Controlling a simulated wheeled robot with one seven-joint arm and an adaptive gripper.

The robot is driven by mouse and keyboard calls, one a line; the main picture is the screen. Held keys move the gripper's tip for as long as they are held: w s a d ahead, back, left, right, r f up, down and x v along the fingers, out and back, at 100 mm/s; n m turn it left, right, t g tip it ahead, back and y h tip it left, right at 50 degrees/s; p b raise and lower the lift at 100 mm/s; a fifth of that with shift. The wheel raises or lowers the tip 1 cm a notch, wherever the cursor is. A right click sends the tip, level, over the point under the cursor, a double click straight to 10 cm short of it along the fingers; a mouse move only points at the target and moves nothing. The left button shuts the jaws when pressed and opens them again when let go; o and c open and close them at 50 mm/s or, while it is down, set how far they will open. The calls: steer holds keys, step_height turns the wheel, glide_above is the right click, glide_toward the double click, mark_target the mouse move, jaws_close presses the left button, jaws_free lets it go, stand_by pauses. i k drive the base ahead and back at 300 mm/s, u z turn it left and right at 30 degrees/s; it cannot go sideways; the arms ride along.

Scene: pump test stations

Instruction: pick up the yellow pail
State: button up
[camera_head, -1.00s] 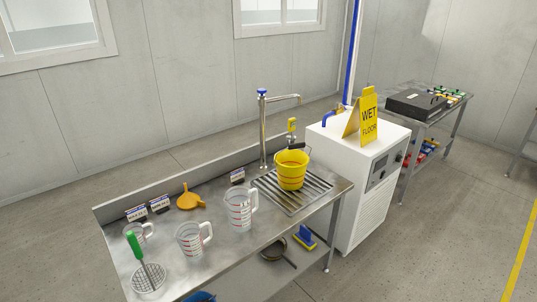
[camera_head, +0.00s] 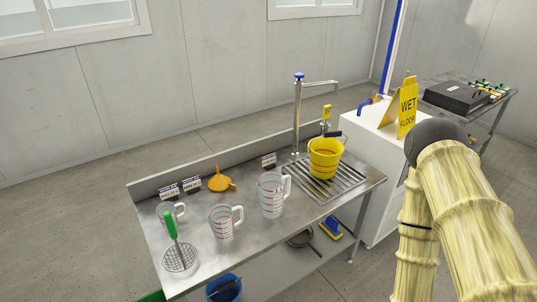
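The yellow pail (camera_head: 324,160) stands upright on the slotted drain grate at the right end of the steel bench, close to the tap. My gripper is not visible in this view.
The steel bench (camera_head: 250,228) carries several measuring jugs, an orange funnel (camera_head: 220,181) and a green-handled masher (camera_head: 170,226). The tall tap (camera_head: 298,115) stands behind the pail. A white cabinet with a wet-floor sign (camera_head: 406,108) is to the right. A blue bucket (camera_head: 224,290) sits below.

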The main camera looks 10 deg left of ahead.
mark_target(324, 152)
steer(key=u, duration=0.15)
steer(key=i, duration=0.9)
